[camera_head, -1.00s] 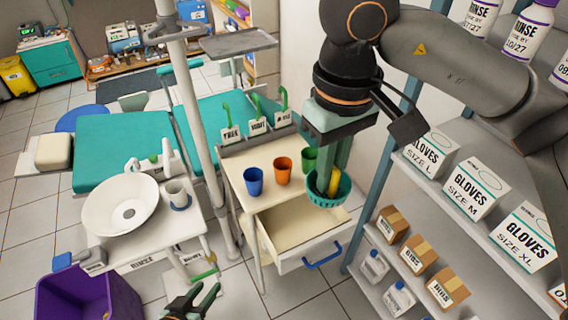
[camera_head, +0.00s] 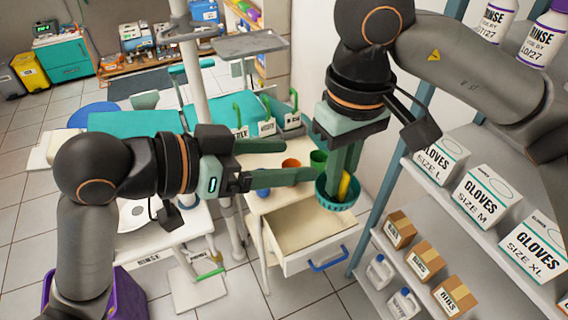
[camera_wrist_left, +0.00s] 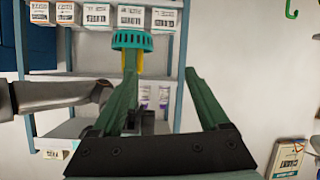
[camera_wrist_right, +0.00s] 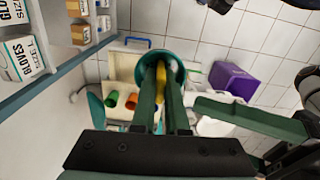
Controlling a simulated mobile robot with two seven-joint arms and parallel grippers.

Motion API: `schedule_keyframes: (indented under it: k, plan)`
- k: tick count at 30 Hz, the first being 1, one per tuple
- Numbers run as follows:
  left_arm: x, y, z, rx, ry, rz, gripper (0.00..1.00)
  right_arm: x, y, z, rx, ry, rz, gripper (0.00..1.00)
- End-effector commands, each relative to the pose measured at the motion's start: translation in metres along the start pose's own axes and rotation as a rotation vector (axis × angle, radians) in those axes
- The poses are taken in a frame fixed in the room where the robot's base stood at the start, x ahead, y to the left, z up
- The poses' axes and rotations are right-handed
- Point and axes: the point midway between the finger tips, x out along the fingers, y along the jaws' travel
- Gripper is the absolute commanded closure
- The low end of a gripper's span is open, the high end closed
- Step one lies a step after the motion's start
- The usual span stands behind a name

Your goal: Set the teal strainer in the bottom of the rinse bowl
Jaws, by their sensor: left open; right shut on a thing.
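The teal strainer (camera_head: 328,193) is a slotted cup with a yellow upright part (camera_head: 344,187). My right gripper (camera_head: 346,168) points down and is shut on the strainer at this yellow part, above the open drawer. The strainer also shows in the left wrist view (camera_wrist_left: 132,40) and the right wrist view (camera_wrist_right: 176,48). My left gripper (camera_head: 300,160) is open and empty, reaching right toward the strainer; its fingers are apart from it in the left wrist view (camera_wrist_left: 160,85). The white rinse bowl (camera_head: 133,214) is at the left, mostly hidden behind my left arm.
The cart's open drawer (camera_head: 305,232) is below the strainer. Orange (camera_head: 291,163) and green (camera_head: 318,158) cups stand on the cart, close to my grippers. Shelves with glove boxes (camera_head: 480,191) are at the right. A purple bin (camera_head: 125,295) is at the lower left.

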Motion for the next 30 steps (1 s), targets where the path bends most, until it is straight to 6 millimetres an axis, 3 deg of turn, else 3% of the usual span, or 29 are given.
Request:
schedule_keyframes:
  k: [6, 13, 30]
  plan:
    - [-0.019, 0.03, -0.009, 0.148, -0.078, 0.042, 0.22, 0.0, 0.0, 0.0, 0.0, 0.0, 0.0, 1.0]
    - [-0.015, 0.038, -0.008, 0.181, -0.104, 0.053, 0.22, 0.0, 0.0, 0.0, 0.0, 0.0, 0.0, 1.0]
    - [0.081, 0.042, 0.002, 0.178, -0.101, 0.052, 0.22, 0.0, 0.0, 0.0, 0.0, 0.0, 0.0, 1.0]
